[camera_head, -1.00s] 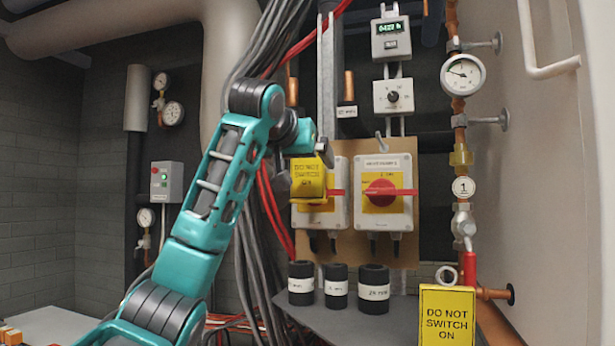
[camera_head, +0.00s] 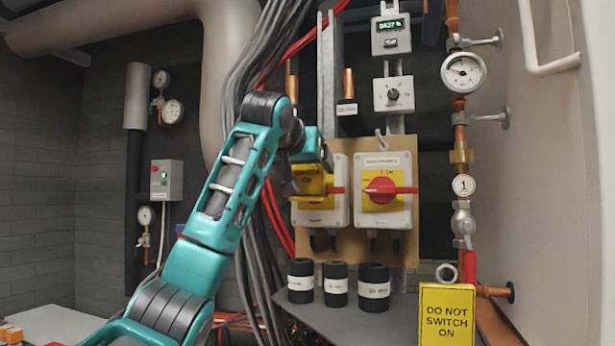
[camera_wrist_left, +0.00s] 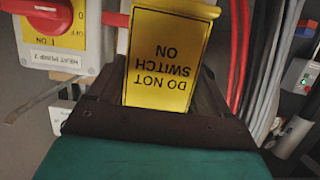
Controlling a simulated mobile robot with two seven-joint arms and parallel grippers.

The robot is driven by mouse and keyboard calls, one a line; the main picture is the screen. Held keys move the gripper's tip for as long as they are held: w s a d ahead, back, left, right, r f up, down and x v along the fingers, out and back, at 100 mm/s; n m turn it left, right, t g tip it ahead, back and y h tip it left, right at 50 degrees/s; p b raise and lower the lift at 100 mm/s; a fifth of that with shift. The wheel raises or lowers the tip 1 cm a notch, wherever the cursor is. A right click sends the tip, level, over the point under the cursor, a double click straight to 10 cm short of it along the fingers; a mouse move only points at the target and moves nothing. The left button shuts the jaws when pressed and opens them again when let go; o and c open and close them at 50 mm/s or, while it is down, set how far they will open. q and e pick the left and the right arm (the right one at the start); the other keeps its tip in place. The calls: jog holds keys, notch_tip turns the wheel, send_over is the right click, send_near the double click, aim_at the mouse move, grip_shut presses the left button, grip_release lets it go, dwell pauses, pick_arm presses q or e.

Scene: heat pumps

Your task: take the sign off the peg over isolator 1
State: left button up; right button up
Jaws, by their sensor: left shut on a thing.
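A yellow sign (camera_head: 311,187) reading DO NOT SWITCH ON hangs in front of the left isolator (camera_head: 337,212), covering part of its face. My left gripper (camera_head: 303,176) is shut on the sign's upper part and hides its top line. In the left wrist view the sign (camera_wrist_left: 168,55) appears upside down between my fingers (camera_wrist_left: 155,105). The peg over the left isolator is hidden behind my gripper. The right isolator (camera_head: 398,167) has a red handle on yellow and a bare peg (camera_head: 380,136) above it. My right gripper is not in view.
A second yellow sign (camera_head: 447,316) stands at the lower right. Several black labelled cylinders (camera_head: 336,285) stand on a grey shelf (camera_head: 345,320) below the isolators. Grey cables (camera_head: 245,260) run close behind my left arm. A pipe with a gauge (camera_head: 463,73) is at the right.

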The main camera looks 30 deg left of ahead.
pick_arm(q)
jog(key=shift+c, duration=0.4)
jog(key=shift+r, duration=0.6)
jog(key=shift+s, duration=0.1)
jog(key=shift+s+d+r+b, duration=0.2)
jog(key=shift+s+b, duration=0.1)
jog(key=shift+s, duration=0.2)
jog(key=shift+s+f, duration=0.2)
jog(key=shift+s, duration=0.1)
jog(key=shift+s+d, duration=0.1)
jog(key=shift+b, duration=0.3)
